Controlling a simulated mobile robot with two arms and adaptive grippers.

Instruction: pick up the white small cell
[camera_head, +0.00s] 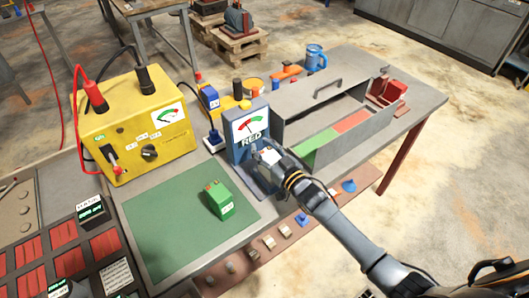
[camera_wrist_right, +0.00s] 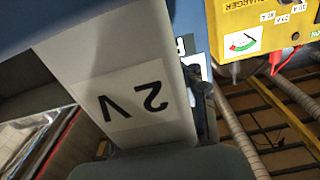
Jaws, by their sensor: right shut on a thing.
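The white small cell (camera_head: 269,156) is in my right gripper (camera_head: 265,158), in front of the blue-grey tester (camera_head: 248,135), whose dial reads red and has "RED" under it. In the right wrist view the cell (camera_wrist_right: 128,98) is large and close, with an upside-down "2 V" label. A dark finger shows along the bottom edge there. The gripper is shut on the cell; whether the cell touches the tester or its base is hard to tell. My left gripper is not in view.
A green cell (camera_head: 219,200) stands on the green mat (camera_head: 160,240). A yellow charger (camera_head: 135,130) with cables stands at the left. A grey box with green and red compartments (camera_head: 318,150) lies behind my arm. A blue mug (camera_head: 315,58) stands at the back.

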